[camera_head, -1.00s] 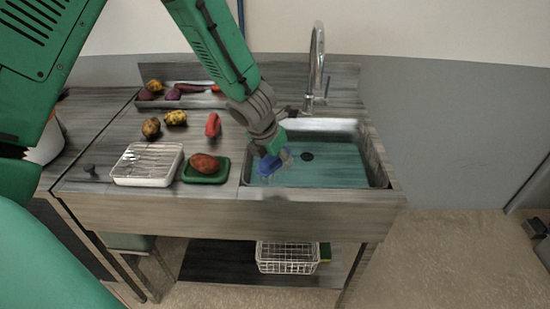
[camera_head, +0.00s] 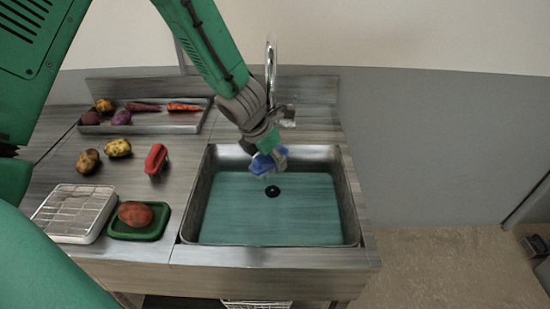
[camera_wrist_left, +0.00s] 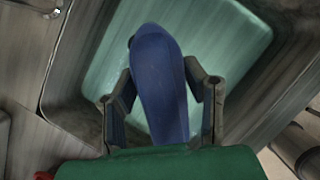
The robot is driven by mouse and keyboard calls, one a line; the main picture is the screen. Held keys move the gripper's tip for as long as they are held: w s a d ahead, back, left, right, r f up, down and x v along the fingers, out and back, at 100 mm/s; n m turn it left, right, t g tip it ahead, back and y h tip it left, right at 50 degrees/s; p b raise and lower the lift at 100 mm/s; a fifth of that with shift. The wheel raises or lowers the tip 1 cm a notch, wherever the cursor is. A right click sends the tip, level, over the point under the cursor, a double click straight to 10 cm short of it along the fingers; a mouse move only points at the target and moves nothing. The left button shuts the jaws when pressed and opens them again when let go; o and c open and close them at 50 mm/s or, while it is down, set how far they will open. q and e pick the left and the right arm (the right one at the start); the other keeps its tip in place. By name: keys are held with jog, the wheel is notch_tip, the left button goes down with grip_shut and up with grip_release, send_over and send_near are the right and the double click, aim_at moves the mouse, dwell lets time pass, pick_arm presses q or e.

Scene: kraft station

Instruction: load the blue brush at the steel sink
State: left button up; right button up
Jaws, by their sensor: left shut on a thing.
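The blue brush (camera_head: 263,163) is held by my left gripper (camera_head: 268,152) over the back part of the steel sink (camera_head: 353,205). In the left wrist view the brush (camera_wrist_left: 158,85) lies between both fingers of my left gripper (camera_wrist_left: 161,95), which are shut on its sides. Its bristles are hidden. The sink holds greenish water with a dark drain (camera_head: 272,191) showing at the bottom, just below the brush in the picture. I cannot tell whether the brush touches the water. My right gripper is not in view.
A red brush (camera_head: 155,159) and two potatoes (camera_head: 118,148) lie on the counter left of the sink. A reddish potato (camera_head: 135,213) rests on a green tray (camera_head: 158,229), beside a white rack (camera_head: 52,238). A vegetable tray (camera_head: 185,125) and the faucet (camera_head: 271,65) stand behind.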

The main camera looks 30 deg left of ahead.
pick_arm(q)
jog(key=shift+d+f+b, duration=0.15)
jog(key=shift+f+b, duration=0.8)
jog(key=shift+f, duration=0.25)
notch_tip(320, 180, down, 11)
jog(key=b, duration=1)
jog(key=shift+r+b, duration=0.2)
jog(key=shift+b, duration=0.2)
jog(key=shift+r, duration=0.1)
notch_tip(320, 180, up, 11)
jog(key=p, duration=0.9)
jog(key=shift+r, duration=0.1)
dwell(1.2)
notch_tip(320, 180, up, 4)
jog(key=p, duration=0.3)
jog(key=shift+p, duration=0.35)
